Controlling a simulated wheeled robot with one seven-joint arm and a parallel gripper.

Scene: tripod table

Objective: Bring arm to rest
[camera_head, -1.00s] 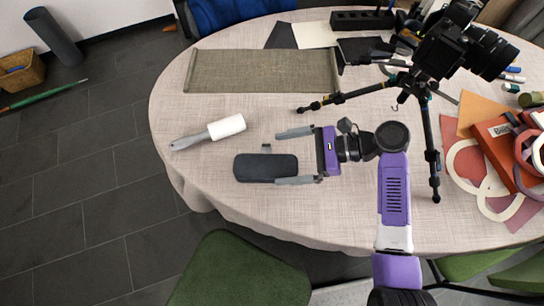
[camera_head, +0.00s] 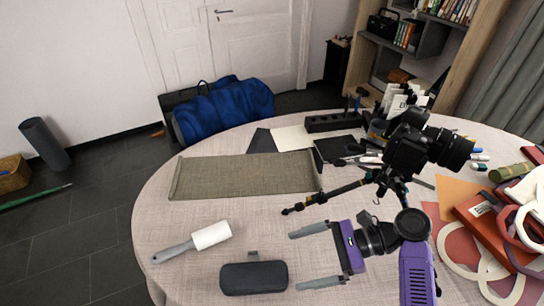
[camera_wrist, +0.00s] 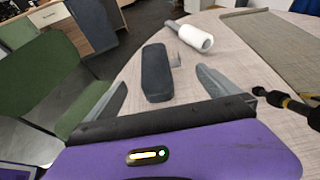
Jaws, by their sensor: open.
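My gripper (camera_head: 307,258) is open and empty over the front part of the round table (camera_head: 165,215), its two grey fingers pointing left. A dark case (camera_head: 253,278) lies left of the lower finger, apart from it in the head view. In the wrist view the dark case (camera_wrist: 157,73) lies ahead of the open fingers, toward the left one. Nothing is between the fingers. My purple arm comes up from the lower right.
A camera on a tripod (camera_head: 405,152) stands close behind my gripper, one leg reaching left. A lint roller (camera_head: 195,241) lies left of the case. A rolled-edge mat (camera_head: 245,174) lies farther back. Papers, rings and an orange box (camera_head: 490,228) crowd the right side.

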